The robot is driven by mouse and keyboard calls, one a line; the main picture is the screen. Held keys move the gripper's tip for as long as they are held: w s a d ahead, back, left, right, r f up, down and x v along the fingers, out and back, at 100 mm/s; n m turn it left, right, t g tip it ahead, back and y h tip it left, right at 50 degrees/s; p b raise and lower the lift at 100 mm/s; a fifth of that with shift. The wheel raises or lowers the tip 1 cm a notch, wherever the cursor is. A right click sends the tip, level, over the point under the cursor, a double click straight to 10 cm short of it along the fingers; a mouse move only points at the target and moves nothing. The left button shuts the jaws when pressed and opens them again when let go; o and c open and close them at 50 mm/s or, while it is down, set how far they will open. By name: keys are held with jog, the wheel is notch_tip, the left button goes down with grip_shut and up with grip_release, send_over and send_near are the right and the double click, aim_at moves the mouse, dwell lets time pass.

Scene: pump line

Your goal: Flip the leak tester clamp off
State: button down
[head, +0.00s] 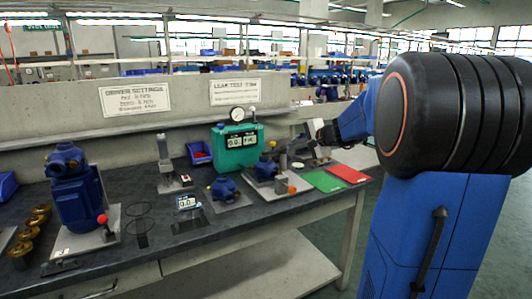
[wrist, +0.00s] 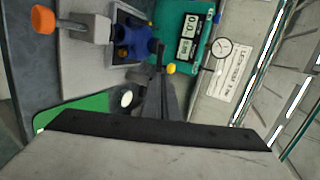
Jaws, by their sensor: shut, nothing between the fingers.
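The green leak tester (head: 238,147), with lit displays and a round gauge on top, stands at the middle of the bench; it also shows in the wrist view (wrist: 184,25). In front of it a blue pump (head: 265,169) sits on a grey plate, and it shows in the wrist view too (wrist: 131,39).
An orange knob (wrist: 43,19) is on a grey block in front of the pump. Green (head: 323,180) and red (head: 348,173) mats lie to the right. Another blue pump (head: 223,189) and a small display (head: 186,202) stand left. A large blue pump (head: 75,200) is farther left.

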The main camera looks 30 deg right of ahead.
aim_at(270, 152)
jog(key=x, duration=1.4)
jog(key=shift+a, duration=0.1)
dwell(0.4)
